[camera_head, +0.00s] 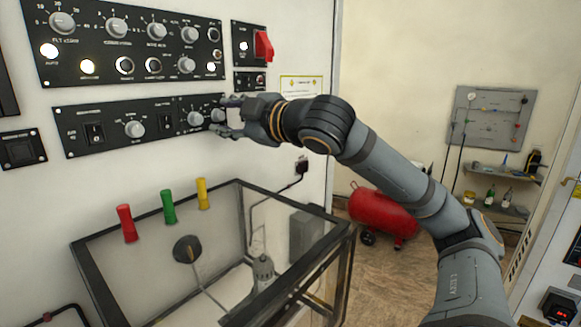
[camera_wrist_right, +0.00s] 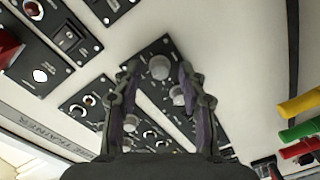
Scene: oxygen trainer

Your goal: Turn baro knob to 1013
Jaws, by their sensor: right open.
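The lower black control panel (camera_head: 80,130) on the white wall carries a grey knob (camera_head: 135,129) left of centre, another knob (camera_head: 195,119) to the right, and a right-end knob (camera_head: 218,115). The labels are too small to tell which is the baro knob or what it reads. My right gripper (camera_head: 226,116) is open at the panel's right end, its fingers above and below the right-end knob. In the right wrist view, two pale knobs (camera_wrist_right: 160,67) (camera_wrist_right: 178,95) show between the open fingers (camera_wrist_right: 158,72); contact cannot be told. My left gripper is out of view.
An upper panel (camera_head: 60,72) with several knobs and lit buttons sits above. A red switch cover (camera_head: 263,46) is close above the gripper.

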